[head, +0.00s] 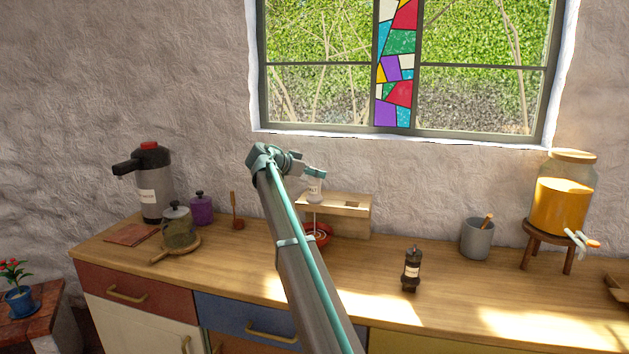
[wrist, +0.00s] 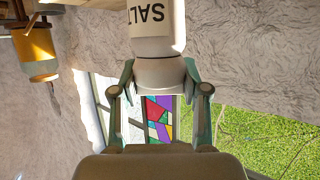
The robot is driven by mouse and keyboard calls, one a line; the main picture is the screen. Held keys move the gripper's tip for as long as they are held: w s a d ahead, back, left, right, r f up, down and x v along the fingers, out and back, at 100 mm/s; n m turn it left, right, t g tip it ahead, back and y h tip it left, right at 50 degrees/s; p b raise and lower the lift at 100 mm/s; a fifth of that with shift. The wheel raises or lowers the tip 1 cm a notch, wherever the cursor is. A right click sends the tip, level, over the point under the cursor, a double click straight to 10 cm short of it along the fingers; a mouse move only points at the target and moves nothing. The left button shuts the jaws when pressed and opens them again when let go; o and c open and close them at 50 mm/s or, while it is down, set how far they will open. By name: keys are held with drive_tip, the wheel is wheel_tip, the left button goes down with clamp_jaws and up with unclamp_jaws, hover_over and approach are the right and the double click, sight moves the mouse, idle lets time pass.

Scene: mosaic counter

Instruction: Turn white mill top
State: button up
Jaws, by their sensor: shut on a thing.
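The white mill (head: 314,190) is upright at a light wooden stand (head: 352,211) on the counter. It also shows upside down in the wrist view, labelled SALT (wrist: 150,20). My gripper (head: 315,173) comes from the left and is shut on its white top (wrist: 160,76), with one finger on each side. A red bowl (head: 320,240) sits low at the stand, partly hidden by my arm. A thin pale line (head: 315,222) runs between the mill and the bowl; I cannot tell what it is.
A dark mill (head: 411,271) stands on the counter to the right, with a grey cup (head: 477,240) and an orange drink dispenser (head: 562,203) beyond.

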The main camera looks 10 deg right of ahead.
drive_tip(key=shift+f+m+g+h, duration=0.15)
drive_tip(key=shift+m+g+h, duration=0.15)
drive_tip(key=shift+m+g, duration=0.35)
drive_tip(key=o, duration=1.2)
drive_tip(key=v, duration=1.2)
